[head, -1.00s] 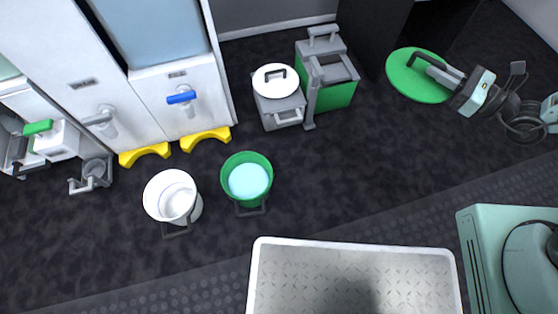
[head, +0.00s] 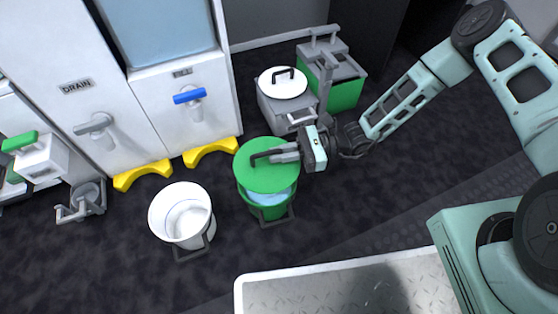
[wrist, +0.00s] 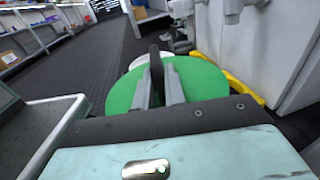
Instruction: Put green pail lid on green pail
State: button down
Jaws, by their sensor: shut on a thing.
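The green pail lid (head: 265,172) is a flat green disc with a dark handle. My gripper (head: 274,156) is shut on that handle. The lid is over the green pail (head: 268,206), covering the rear of its mouth. Light blue liquid and the pail's front rim show below the lid's front edge. I cannot tell whether lid and rim touch. In the wrist view, the lid (wrist: 190,82) lies beyond my gripper (wrist: 157,80), with the handle between the fingers; the lid hides the green pail there.
A white pail (head: 182,215) stands open to the left of the green pail. Behind are a grey container with a white lid (head: 283,83) and a green-and-grey box (head: 345,88). Yellow feet (head: 211,152) of the white cabinet are close by. A metal tray (head: 330,285) is in front.

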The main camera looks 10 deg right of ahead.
jog(key=shift+s+a+f, duration=0.1)
jog(key=shift+a+f, duration=0.15)
jog(key=shift+f, duration=0.2)
notch_tip(320, 180, down, 5)
jog(key=b, duration=0.5)
jog(key=shift+f+b, duration=0.15)
jog(key=shift+b, duration=0.2)
jog(key=shift+d+p, duration=0.1)
jog(key=shift+p, duration=0.6)
dwell(0.4)
jog(key=shift+f+b, duration=0.3)
jog(key=shift+f, duration=0.15)
dwell(0.5)
jog(key=c, duration=1.7)
grip_release()
jog(key=shift+c, duration=0.2)
jog(key=shift+d, duration=0.1)
